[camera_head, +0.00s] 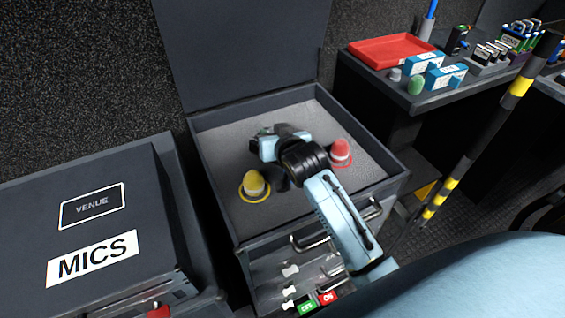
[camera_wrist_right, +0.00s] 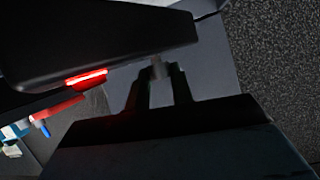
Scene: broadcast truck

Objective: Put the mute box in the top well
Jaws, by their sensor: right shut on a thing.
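My right gripper (camera_head: 262,146) reaches over the open top well (camera_head: 225,140) of a dark case, a shallow grey-lined space. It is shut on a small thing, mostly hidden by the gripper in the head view. In the right wrist view, a small greyish piece (camera_wrist_right: 158,68) shows between the dark fingers. I cannot tell for sure that this is the mute box. Whether it touches the well floor is also unclear. My left gripper is not in view.
A yellow-topped piece (camera_head: 254,184) and a red-topped piece (camera_head: 341,152) stand in the well on coloured rings. An open drawer (camera_head: 270,270) below holds small items. A closed MICS case (camera_head: 150,215) is at left. A side table carries a red tray (camera_head: 392,50).

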